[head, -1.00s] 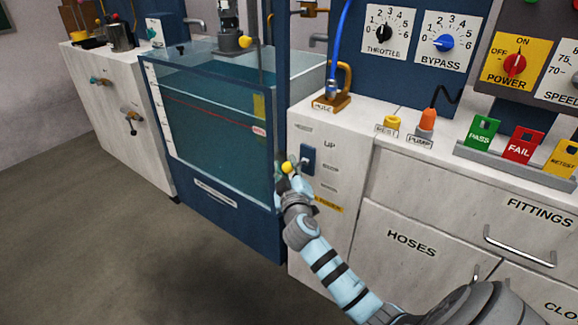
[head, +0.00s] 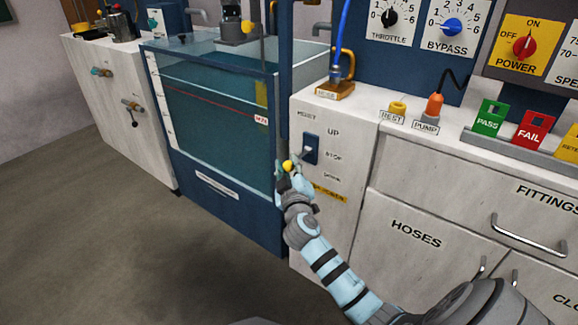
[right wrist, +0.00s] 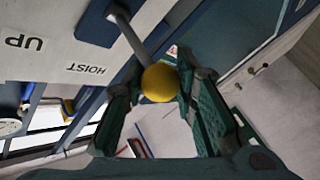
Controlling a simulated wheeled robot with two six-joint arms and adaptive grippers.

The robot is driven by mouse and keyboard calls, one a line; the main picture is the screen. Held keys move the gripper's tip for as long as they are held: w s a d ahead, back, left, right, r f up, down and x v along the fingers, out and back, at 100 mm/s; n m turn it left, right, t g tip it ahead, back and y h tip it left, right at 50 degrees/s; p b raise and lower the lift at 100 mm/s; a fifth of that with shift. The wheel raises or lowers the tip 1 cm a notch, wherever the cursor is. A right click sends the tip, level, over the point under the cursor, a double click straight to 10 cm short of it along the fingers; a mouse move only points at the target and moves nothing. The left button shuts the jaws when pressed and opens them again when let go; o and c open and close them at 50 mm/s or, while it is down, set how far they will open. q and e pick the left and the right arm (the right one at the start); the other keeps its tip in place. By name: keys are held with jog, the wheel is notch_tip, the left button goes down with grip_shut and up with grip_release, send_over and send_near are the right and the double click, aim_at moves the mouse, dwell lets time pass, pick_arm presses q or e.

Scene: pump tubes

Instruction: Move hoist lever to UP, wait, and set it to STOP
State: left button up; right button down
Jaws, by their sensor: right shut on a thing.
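The hoist lever is a short arm ending in a yellow knob (head: 288,166); it comes out of a dark blue plate (head: 311,149) on the white cabinet front. Labels UP (head: 333,132), STOP (head: 333,156) and a lower one stand beside the plate. My right gripper (head: 287,168) is at the knob, its fingers shut around it. In the right wrist view the yellow knob (right wrist: 160,83) sits between the green fingers, and the grey lever arm runs up to the plate. The exact lever notch is hard to tell. My left gripper is not in view.
A glass water tank (head: 215,120) with a blue frame stands just left of the lever. A blue hose (head: 340,30) in a holder, a yellow peg (head: 398,108) and an orange pump plug (head: 434,106) are on the counter above. Open floor lies at lower left.

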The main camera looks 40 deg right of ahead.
jog(key=c, duration=1.3)
grip_release()
jog(key=shift+w+f, duration=0.1)
jog(key=shift+f, duration=0.15)
jog(key=shift+r, duration=0.1)
jog(key=v, duration=1.2)
